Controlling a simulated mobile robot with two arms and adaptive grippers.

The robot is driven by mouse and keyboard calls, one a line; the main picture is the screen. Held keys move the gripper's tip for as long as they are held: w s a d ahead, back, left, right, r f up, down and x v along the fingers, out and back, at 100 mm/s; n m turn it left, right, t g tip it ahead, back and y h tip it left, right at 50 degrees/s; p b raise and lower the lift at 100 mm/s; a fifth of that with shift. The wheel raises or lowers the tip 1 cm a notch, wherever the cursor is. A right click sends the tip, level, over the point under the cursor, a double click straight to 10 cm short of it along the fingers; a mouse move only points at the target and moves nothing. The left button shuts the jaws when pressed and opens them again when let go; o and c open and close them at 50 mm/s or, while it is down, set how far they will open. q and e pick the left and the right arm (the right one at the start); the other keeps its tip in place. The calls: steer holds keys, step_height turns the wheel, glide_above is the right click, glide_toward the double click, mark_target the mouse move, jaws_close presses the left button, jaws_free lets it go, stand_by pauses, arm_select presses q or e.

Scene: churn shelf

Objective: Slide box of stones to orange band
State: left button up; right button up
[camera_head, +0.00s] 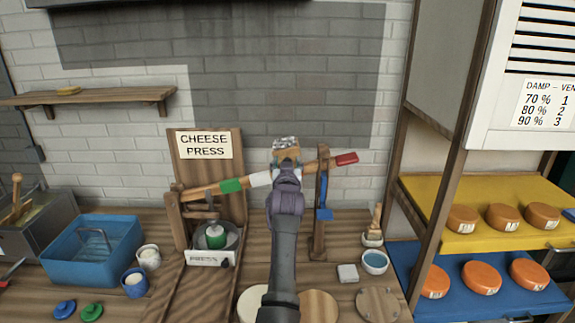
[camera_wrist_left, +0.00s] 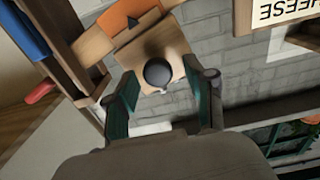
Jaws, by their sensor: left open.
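The box of stones (camera_head: 285,142) hangs on the slanted lever of the cheese press, with pale stones showing at its top. In the left wrist view its wooden face (camera_wrist_left: 128,56) carries a dark round knob (camera_wrist_left: 158,74). The lever has a green band (camera_head: 230,186), a white band (camera_head: 260,179) and a red end (camera_head: 346,159). The orange band (camera_wrist_left: 128,14) shows beside the box in the wrist view; my arm and the box largely hide that stretch in the head view. My left gripper (camera_wrist_left: 162,98) is open, its fingers either side of the knob; contact is unclear.
A post with a blue piece (camera_head: 324,214) stands right of my arm by the lever. The press board (camera_head: 205,175) stands left. A blue tub (camera_head: 92,250), cups and wooden discs occupy the table. Shelves with orange cheeses (camera_head: 481,278) stand right.

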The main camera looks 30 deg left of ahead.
arm_select(q)
step_height(320, 180, up, 10)
steer(key=shift+f, duration=0.2)
arm_select(e)
steer(key=shift+a, duration=0.3)
arm_select(q)
steer(key=shift+w, duration=0.1)
